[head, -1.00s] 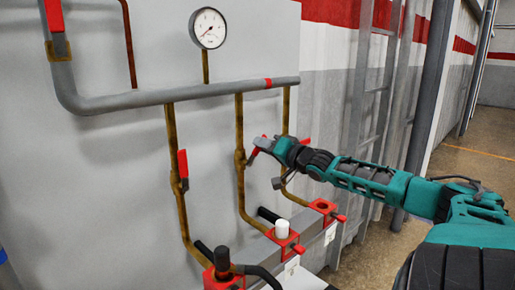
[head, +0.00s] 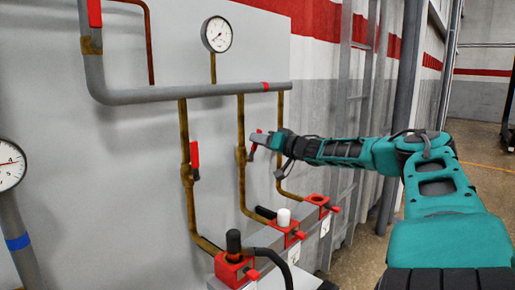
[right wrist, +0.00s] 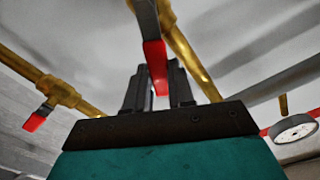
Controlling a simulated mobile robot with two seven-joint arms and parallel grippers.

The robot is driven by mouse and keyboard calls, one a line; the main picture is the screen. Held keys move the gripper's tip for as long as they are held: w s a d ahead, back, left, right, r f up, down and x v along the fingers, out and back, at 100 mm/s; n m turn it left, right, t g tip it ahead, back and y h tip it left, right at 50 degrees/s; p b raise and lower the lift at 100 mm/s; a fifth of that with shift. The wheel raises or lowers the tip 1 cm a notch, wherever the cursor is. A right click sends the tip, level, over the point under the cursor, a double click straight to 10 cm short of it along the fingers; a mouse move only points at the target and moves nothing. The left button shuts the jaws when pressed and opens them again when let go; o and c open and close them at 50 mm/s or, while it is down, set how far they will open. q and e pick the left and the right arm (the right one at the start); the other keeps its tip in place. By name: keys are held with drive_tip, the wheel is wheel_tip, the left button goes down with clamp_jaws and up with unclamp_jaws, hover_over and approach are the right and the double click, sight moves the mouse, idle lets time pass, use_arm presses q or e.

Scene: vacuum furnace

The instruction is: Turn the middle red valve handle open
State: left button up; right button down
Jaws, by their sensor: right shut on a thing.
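The middle red valve handle (head: 257,138) sits on the middle brass pipe (head: 241,185), sticking out to the right from it. My right gripper (head: 266,141) is at this handle, coming from the right. In the right wrist view, the red handle (right wrist: 155,58) lies between the two dark fingers of my right gripper (right wrist: 158,85), which is shut on it. The fingers partly cover the handle in the head view. The left valve's red handle (head: 195,158) stands upright, close alongside its pipe. The right pipe's valve is hidden behind my gripper. My left gripper is not in view.
A grey horizontal pipe (head: 180,94) runs above the valves, with a round gauge (head: 217,34) over it. Red fittings (head: 234,269) sit on the ledge below. A second gauge (head: 10,165) is at the left edge. A ladder (head: 352,120) stands behind my right arm.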

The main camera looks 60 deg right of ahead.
drive_tip(key=n, duration=0.1)
drive_tip(key=a+n+p, duration=0.1)
drive_tip(key=n, duration=0.1)
drive_tip(key=a+n+p, duration=0.1)
drive_tip(key=shift+w+a+r+n, duration=0.1)
drive_tip(key=shift+a+r+n, duration=0.05)
drive_tip(key=shift+a+n, duration=0.4)
drive_tip(key=shift+n, duration=0.25)
drive_tip(key=c, duration=1)
unclamp_jaws()
drive_tip(key=shift+w+r, duration=0.1)
drive_tip(key=shift+o, duration=0.2)
drive_tip(key=shift+r, duration=0.1)
drive_tip(key=shift+p, duration=0.3)
